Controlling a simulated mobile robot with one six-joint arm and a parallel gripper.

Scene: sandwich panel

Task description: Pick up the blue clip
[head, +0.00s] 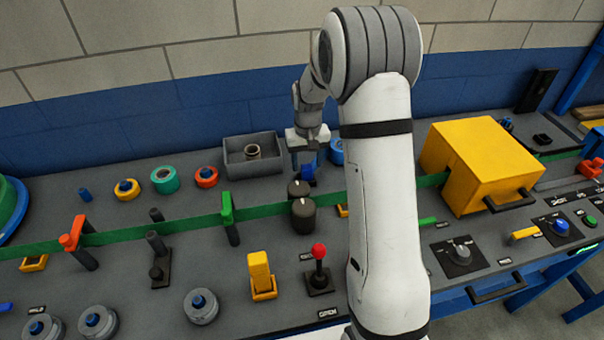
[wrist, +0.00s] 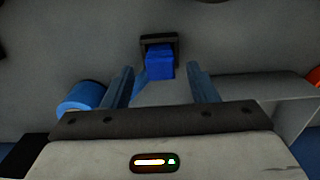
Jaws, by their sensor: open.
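The blue clip (wrist: 160,65) sits in a small dark holder (wrist: 158,39) on the grey panel in the wrist view. It lies just beyond and between my gripper's fingertips (wrist: 160,72). The fingers are apart with nothing between them that I can see held. In the head view my gripper (head: 303,160) points down at the back of the panel, and the blue clip (head: 308,171) shows just below it, partly hidden by the gripper.
A blue tape roll (wrist: 84,98) is close to the left finger, and a grey tray (head: 252,155) stands left of my gripper. Dark knobs (head: 303,216) stand in front. A yellow box (head: 480,165) is to the right. A green belt (head: 150,228) crosses the panel.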

